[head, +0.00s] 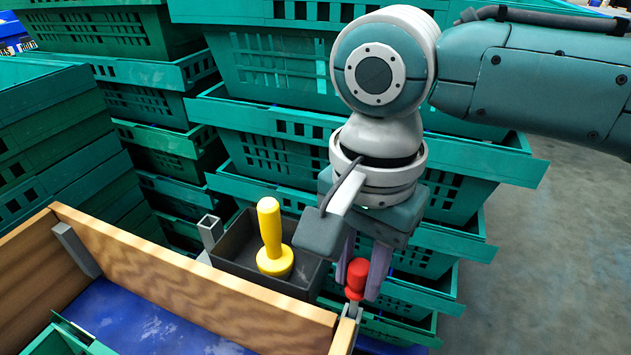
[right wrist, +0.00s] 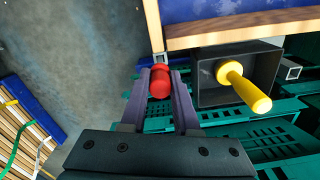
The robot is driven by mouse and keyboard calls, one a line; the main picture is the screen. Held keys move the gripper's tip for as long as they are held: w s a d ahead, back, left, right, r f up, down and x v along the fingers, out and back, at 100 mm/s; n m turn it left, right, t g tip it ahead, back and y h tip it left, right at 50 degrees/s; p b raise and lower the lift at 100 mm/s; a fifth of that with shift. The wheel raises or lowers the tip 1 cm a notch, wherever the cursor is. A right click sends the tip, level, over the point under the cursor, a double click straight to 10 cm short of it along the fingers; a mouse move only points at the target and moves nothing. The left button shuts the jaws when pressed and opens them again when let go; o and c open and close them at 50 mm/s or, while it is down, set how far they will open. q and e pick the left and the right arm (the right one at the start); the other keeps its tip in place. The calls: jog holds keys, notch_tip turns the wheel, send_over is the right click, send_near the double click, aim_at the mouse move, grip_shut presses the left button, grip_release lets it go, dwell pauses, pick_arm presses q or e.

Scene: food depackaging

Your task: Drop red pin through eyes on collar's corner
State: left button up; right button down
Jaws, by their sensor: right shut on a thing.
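The eyes (right wrist: 159,57) show just past the pin in the right wrist view. My left gripper is not in view.
A black box (head: 236,249) with a yellow-handled tool (head: 270,238) stands against the collar's outer side, left of my gripper. Stacked green crates (head: 270,60) fill the back and left. Blue sheeting (head: 150,322) lies inside the collar. Grey floor (head: 560,250) is open at right.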

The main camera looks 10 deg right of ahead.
jog(key=shift+f, duration=0.35)
jog(key=c, duration=0.6)
grip_release()
jog(key=shift+c, duration=0.2)
jog(key=shift+r, duration=0.1)
jog(key=shift+r, duration=0.25)
notch_tip(320, 180, up, 13)
jog(key=p, duration=0.4)
jog(key=s+a+f+n+t+y, duration=0.1)
jog(key=s+a+f+n+y, duration=0.2)
jog(key=s+a+f+n, duration=0.3)
jog(key=s+d+f+n+t+h, duration=0.2)
jog(key=s+d+n, duration=0.3)
jog(key=s+d, duration=0.5)
jog(key=d, duration=0.4)
jog(key=shift+s+n+t+h, duration=0.2)
jog(key=shift+n+t+h, duration=0.1)
jog(key=shift+n+h, duration=0.1)
